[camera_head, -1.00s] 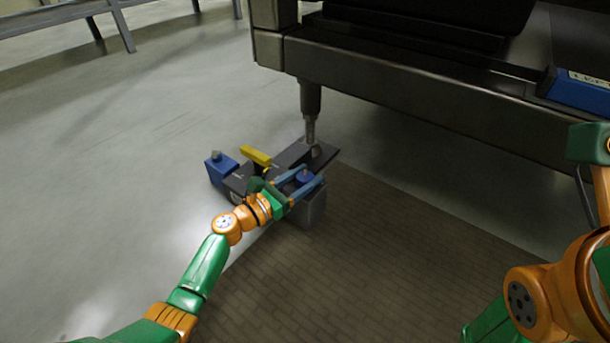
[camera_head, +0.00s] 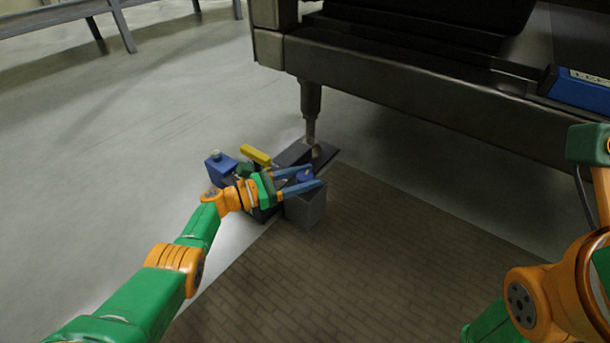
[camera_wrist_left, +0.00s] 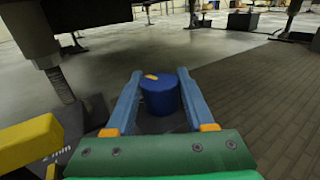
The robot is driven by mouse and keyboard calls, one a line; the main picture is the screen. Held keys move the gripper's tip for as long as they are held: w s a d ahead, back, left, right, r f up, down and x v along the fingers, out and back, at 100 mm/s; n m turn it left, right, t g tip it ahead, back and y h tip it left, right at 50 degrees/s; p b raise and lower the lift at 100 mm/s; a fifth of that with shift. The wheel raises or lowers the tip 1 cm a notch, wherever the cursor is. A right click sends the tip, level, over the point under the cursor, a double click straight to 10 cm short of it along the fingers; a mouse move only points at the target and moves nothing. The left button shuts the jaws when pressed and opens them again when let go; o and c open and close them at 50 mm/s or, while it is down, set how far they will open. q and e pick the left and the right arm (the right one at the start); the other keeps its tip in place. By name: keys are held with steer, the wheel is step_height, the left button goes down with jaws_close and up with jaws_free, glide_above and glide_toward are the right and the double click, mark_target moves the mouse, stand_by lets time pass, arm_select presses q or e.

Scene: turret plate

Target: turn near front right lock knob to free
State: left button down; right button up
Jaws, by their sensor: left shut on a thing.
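The lock knob is a blue round knob (camera_head: 304,176) on top of a grey box (camera_head: 307,210) at the near right end of the turret unit on the floor. My left gripper (camera_head: 318,178) is shut on this knob, one finger on each side. In the left wrist view the knob (camera_wrist_left: 160,95) stands upright between the blue fingers, with a small orange mark (camera_wrist_left: 151,77) on its top.
A yellow handle (camera_head: 256,156) and a blue block (camera_head: 220,170) with a knob on top stand just left of my left gripper. A dark machine frame (camera_head: 420,100) with a metal leg (camera_head: 311,105) stands behind. The brown tiled floor (camera_head: 380,260) in front is clear.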

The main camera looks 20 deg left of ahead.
arm_select(q)
steer(key=shift+s+d+f, duration=0.1)
steer(key=shift+c, duration=1.3)
jaws_free()
steer(key=shift+s+a, duration=0.1)
steer(key=shift+a, duration=0.1)
steer(key=p+v, duration=0.2)
steer(key=v, duration=0.4)
steer(key=shift+s+a+p, duration=0.2)
steer(key=shift+p, duration=0.15)
